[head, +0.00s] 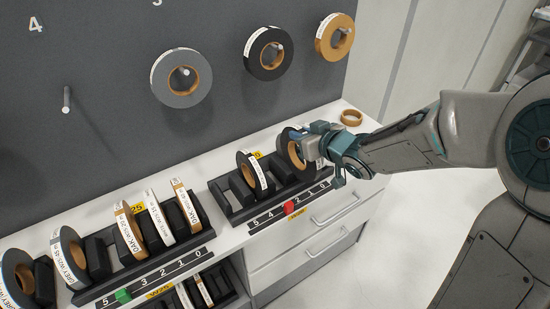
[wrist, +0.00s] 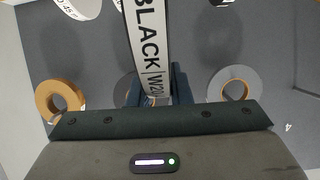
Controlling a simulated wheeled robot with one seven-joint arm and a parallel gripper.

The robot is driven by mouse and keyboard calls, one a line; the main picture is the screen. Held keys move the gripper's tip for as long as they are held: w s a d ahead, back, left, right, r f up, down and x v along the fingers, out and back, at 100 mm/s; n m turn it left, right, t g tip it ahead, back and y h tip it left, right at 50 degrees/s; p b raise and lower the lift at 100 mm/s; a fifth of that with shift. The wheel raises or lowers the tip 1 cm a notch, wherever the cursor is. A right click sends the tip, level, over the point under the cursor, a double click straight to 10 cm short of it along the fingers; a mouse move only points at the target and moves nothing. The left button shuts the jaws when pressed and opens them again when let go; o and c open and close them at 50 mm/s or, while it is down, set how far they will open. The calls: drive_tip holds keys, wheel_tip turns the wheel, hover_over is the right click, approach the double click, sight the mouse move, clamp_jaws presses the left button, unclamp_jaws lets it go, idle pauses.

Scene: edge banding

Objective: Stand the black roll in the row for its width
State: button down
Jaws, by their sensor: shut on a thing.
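My gripper (head: 310,146) is shut on the black roll (head: 290,149), which it holds upright at the right part of the right-hand rack (head: 236,205). I cannot tell whether the roll's lower edge touches a slot. In the wrist view, its white label (wrist: 148,45) reads "BLACK" and a width starting "W2"; the rest is hard to read. Another dark roll (head: 247,173) with a white label stands in the same rack, left of the held one. The rack's number strip (head: 262,219) carries a red marker (head: 289,208). A yellow width sign is partly hidden behind the rolls.
The left-hand rack (head: 145,268) holds several grey, oak and white rolls and has a green marker (head: 123,295). A lower rack shows below it. Grey (head: 164,88), black (head: 257,66) and oak (head: 324,42) rolls hang on wall pegs. A small tan ring (head: 351,117) lies on the counter.

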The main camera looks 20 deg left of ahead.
drive_tip(key=w+a+f, duration=0.4)
drive_tip(key=a+f, duration=0.5)
drive_tip(key=f, duration=0.1)
drive_tip(key=shift+w, duration=0.15)
drive_tip(key=shift+a, duration=0.1)
drive_tip(key=shift+f+b, duration=0.3)
drive_tip(key=shift+b, duration=0.05)
drive_tip(key=c, duration=1.7)
unclamp_jaws()
drive_tip(key=shift+c, duration=0.2)
drive_tip(key=o, duration=0.4)
drive_tip(key=shift+r, duration=0.1)
